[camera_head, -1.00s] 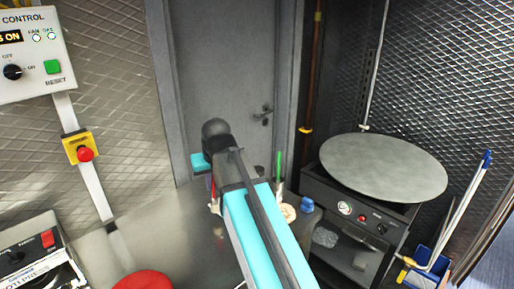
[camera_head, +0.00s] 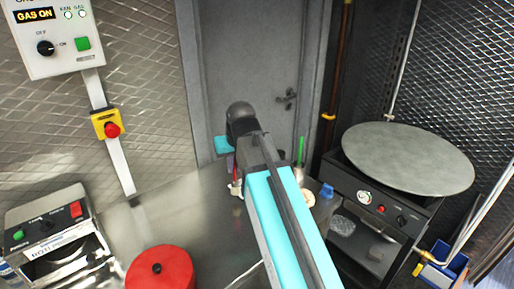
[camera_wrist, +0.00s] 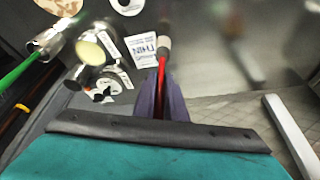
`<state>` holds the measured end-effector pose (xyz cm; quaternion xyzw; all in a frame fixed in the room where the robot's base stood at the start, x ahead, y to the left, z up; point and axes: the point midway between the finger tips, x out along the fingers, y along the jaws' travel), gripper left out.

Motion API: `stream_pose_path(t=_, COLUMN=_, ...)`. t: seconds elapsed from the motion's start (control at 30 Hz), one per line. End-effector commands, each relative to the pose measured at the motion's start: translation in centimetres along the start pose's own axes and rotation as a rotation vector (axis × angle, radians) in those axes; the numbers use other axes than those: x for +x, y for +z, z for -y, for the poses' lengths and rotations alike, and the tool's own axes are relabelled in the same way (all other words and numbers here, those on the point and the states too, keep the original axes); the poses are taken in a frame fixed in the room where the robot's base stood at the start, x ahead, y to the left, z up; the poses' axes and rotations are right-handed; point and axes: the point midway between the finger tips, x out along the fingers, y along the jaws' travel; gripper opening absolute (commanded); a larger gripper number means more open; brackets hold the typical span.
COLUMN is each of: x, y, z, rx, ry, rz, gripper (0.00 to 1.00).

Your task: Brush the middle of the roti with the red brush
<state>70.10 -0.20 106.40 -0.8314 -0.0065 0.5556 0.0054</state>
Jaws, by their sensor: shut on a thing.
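The red brush (camera_wrist: 161,76) stands out between the dark fingers of my gripper (camera_wrist: 162,103) in the wrist view; its pale head (camera_wrist: 163,43) points away from me. In the head view a thin red strip of the brush (camera_head: 236,167) shows beside my gripper, whose fingers are mostly hidden by my arm. The brush is held above the metal counter. A pale round piece with brown patches (camera_wrist: 62,5), perhaps the roti, is cut off at the top left of the wrist view. I cannot tell for sure that it is the roti.
A printed card (camera_wrist: 142,50) is near the red brush. In the head view a red round container (camera_head: 160,272) stands on the counter (camera_head: 205,215), left of my arm. A round griddle (camera_head: 408,158) is right.

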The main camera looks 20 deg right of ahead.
Motion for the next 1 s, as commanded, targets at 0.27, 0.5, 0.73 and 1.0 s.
stream_pose_path(t=0.27, x=-0.7, y=2.7, z=0.1, rx=-0.001, ry=0.0, rz=0.003, gripper=0.0)
stream_pose_path(t=0.5, x=-0.8, y=4.7, z=0.2, rx=-0.002, ry=-0.001, rz=0.003, gripper=0.0)
stream_pose_path(t=0.73, x=-0.5, y=5.1, z=0.2, rx=-0.002, ry=-0.001, rz=0.003, gripper=0.0)
stream_pose_path(t=1.0, x=-0.5, y=5.1, z=0.2, rx=-0.002, ry=-0.001, rz=0.003, gripper=0.0)
